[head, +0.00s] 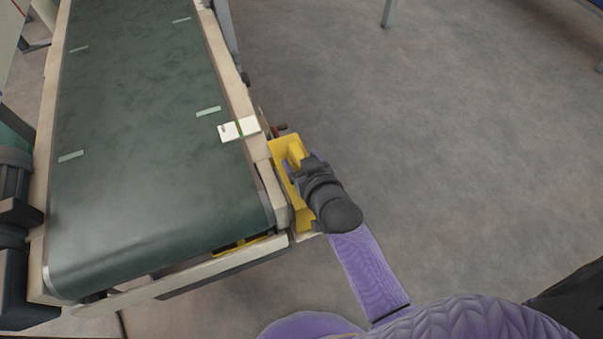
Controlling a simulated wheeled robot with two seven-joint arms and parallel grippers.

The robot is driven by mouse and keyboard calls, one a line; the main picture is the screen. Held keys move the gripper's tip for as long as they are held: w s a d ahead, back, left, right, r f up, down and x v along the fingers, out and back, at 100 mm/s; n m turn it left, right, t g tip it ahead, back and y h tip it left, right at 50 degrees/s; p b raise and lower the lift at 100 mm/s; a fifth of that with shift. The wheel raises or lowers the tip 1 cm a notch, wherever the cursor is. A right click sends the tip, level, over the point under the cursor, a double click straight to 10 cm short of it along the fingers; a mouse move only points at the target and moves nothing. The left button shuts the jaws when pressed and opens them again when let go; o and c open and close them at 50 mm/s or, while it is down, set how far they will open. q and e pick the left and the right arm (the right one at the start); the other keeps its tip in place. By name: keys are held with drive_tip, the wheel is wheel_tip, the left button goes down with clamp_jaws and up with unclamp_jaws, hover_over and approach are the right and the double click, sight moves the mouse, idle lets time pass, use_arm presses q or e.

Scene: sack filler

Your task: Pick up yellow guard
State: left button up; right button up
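The yellow guard (280,153) is at the right side of the conveyor, close to its near right corner. It stands upright against the cream side rail, and its lower part is partly covered by my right gripper. My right gripper (297,172) is at the guard, its dark wrist just to the right of it. The fingers are largely hidden against the yellow part, so I cannot tell whether they are closed on it. My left gripper is not in view.
The conveyor (140,130) with a dark green belt and cream rails fills the left. Dark motor parts (12,215) stand at the far left. The grey floor (450,130) to the right is clear.

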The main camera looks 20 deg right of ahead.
clamp_jaws()
idle(0.8)
idle(0.4)
